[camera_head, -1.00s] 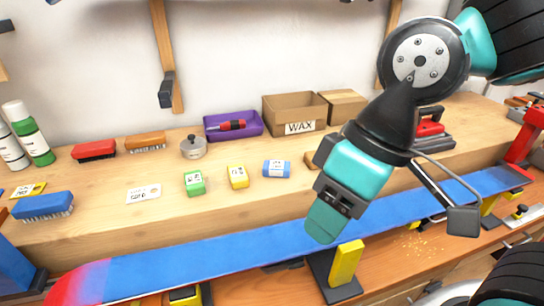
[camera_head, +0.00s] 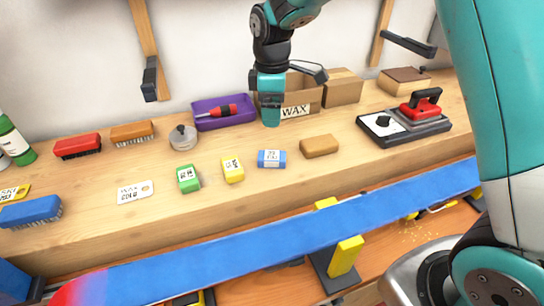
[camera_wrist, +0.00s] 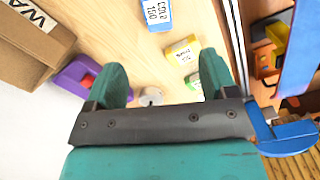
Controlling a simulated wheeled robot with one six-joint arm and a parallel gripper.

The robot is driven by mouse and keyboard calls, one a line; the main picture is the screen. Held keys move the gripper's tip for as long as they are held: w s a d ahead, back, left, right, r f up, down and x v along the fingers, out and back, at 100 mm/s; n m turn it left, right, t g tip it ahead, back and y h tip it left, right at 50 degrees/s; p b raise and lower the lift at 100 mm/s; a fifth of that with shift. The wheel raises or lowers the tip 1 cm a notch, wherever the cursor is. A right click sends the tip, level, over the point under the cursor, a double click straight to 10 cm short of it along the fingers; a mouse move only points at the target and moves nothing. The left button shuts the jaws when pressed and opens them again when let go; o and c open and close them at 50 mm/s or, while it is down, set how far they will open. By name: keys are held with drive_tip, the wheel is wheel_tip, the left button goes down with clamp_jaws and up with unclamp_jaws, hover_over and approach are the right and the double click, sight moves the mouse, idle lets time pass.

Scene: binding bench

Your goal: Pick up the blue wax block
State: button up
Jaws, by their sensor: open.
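The blue wax block (camera_head: 272,159) lies on the wooden shelf, with a white label on its top, between the yellow block and a brown block. In the wrist view the blue block (camera_wrist: 157,14) is at the top edge, partly cut off. My gripper (camera_head: 271,115) is in front of the WAX box, behind and above the blue block, pointing down. In the wrist view my gripper (camera_wrist: 165,80) shows two teal fingers apart, with nothing held between them.
A yellow block (camera_head: 232,170) and a green block (camera_head: 188,179) lie left of the blue one; a brown block (camera_head: 320,146) lies right. The WAX box (camera_head: 306,99) and purple tray (camera_head: 224,111) stand behind. A waxing iron (camera_head: 407,119) is at right. A blue snowboard (camera_head: 250,245) runs along the front.

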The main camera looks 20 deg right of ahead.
drive_tip(key=p, duration=0.2)
approach(272, 155)
drive_tip(key=f, duration=0.5)
drive_tip(key=shift+s+f, duration=0.1)
drive_tip(key=shift+s, duration=0.2)
drive_tip(key=shift+w+f+p, duration=0.15)
drive_tip(key=shift+f+p, duration=0.45)
drive_tip(key=shift+f, duration=0.7)
drive_tip(key=shift+w+f+p, duration=0.15)
drive_tip(key=shift+f+p, duration=0.45)
drive_tip(key=shift+f, duration=0.7)
drive_tip(key=c, duration=1.1)
drive_tip(key=shift+r, duration=0.1)
wheel_tip(272, 155, up, 20)
drive_tip(key=b, duration=0.4)
